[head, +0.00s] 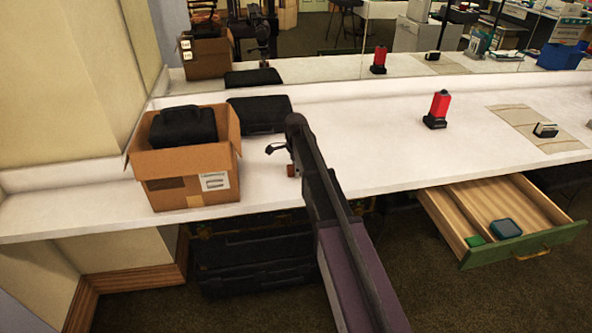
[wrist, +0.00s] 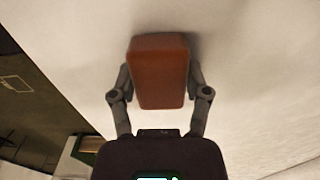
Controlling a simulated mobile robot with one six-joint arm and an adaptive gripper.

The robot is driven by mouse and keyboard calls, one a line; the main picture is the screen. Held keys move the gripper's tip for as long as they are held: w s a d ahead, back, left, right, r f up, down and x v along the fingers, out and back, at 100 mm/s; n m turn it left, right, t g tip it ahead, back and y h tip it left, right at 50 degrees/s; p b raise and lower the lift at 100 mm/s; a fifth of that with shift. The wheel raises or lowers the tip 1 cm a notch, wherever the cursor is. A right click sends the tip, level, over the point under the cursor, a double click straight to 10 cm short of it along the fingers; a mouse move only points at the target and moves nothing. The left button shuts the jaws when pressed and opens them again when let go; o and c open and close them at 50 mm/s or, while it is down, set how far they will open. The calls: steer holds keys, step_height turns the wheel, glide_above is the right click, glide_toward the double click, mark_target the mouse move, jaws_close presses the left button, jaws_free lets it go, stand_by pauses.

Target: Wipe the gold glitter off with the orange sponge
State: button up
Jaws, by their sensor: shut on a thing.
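My gripper (wrist: 160,80) is shut on the orange sponge (wrist: 158,66), with one finger on each side of it in the wrist view. The sponge looks brownish orange and block-shaped, with the white counter behind it; I cannot tell whether it touches. In the head view my gripper (head: 283,158) is over the counter (head: 380,150), right of the cardboard box, and a small part of the sponge (head: 292,170) shows below it. I cannot make out any gold glitter in either view.
A cardboard box (head: 190,190) holding a black case (head: 183,126) stands at the left. Another black case (head: 260,114) lies behind. A red and black object (head: 438,110) stands right, near a beige mat (head: 515,118). An open drawer (head: 455,215) juts out below. The middle counter is clear.

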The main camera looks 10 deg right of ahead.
steer(key=shift+w+d, duration=0.1)
steer(key=shift+w, duration=0.05)
steer(key=shift+d, duration=1.7)
steer(key=shift+d, duration=1.75)
steer(key=shift+d, duration=1.8)
steer(key=shift+a, duration=0.15)
steer(key=shift+a+f, duration=0.1)
steer(key=shift+a, duration=1.6)
